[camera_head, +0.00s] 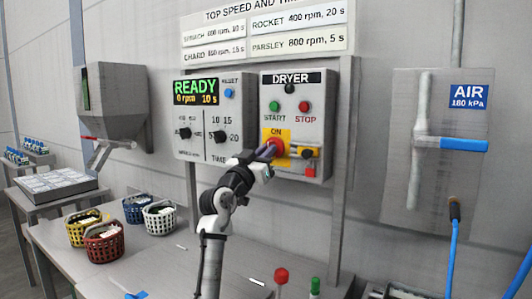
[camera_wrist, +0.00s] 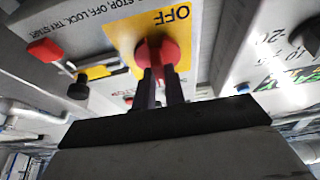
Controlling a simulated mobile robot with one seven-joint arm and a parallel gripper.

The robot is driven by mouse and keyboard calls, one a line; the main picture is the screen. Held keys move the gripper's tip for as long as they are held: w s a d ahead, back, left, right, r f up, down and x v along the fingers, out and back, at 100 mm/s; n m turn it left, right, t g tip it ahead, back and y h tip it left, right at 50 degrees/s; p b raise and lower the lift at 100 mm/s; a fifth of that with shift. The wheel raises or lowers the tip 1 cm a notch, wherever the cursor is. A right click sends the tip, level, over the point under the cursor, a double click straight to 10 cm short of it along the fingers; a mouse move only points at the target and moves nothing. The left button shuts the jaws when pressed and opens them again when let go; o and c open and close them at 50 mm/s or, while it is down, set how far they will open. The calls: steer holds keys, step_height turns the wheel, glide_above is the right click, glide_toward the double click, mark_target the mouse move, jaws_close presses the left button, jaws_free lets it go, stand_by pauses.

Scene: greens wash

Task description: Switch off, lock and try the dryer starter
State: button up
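The dryer starter (camera_head: 290,110) is a grey wall box labelled DRYER, with a green START button (camera_head: 274,107) and a red STOP button (camera_head: 305,106). Below them a yellow plate (camera_head: 269,133) carries a red rotary switch knob (camera_head: 277,147); ON shows above it in the head view. My gripper (camera_head: 268,150) reaches the knob from the left. In the wrist view its fingers (camera_wrist: 161,85) stand close together on both sides of the red knob (camera_wrist: 157,48), below the word OFF. A yellow slide with a black knob (camera_head: 308,153) and a red block (camera_head: 310,172) sit right of the switch.
Left of the starter, a control box (camera_head: 207,120) shows READY, 0 rpm, 10 s. Several baskets stand on the bench at left, including a red one (camera_head: 104,246). An air valve panel (camera_head: 430,150) with a blue handle is at right. Red and green posts (camera_head: 281,276) rise below.

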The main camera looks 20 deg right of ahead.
jaws_close()
steer(key=shift+r+n+p, duration=0.1)
steer(key=shift+n+p, duration=0.35)
steer(key=shift+n, duration=0.05)
steer(key=shift+s+d+r+n+t+y+p, duration=0.1)
steer(key=shift+n+t+y+p, duration=0.2)
steer(key=shift+n+y+p, duration=2.4)
steer(key=shift+s+r+n+t+y+p, duration=0.25)
steer(key=shift+n+p, duration=1.55)
steer(key=shift+n, duration=2.65)
steer(key=shift+w+d+f+n+t+y+p, duration=0.15)
steer(key=shift+n+t+y+p, duration=0.2)
steer(key=shift+n+y+p, duration=1.8)
steer(key=n+h, duration=0.1)
steer(key=n, duration=0.2)
steer(key=shift+a+h, duration=0.1)
steer(key=shift+h, duration=0.2)
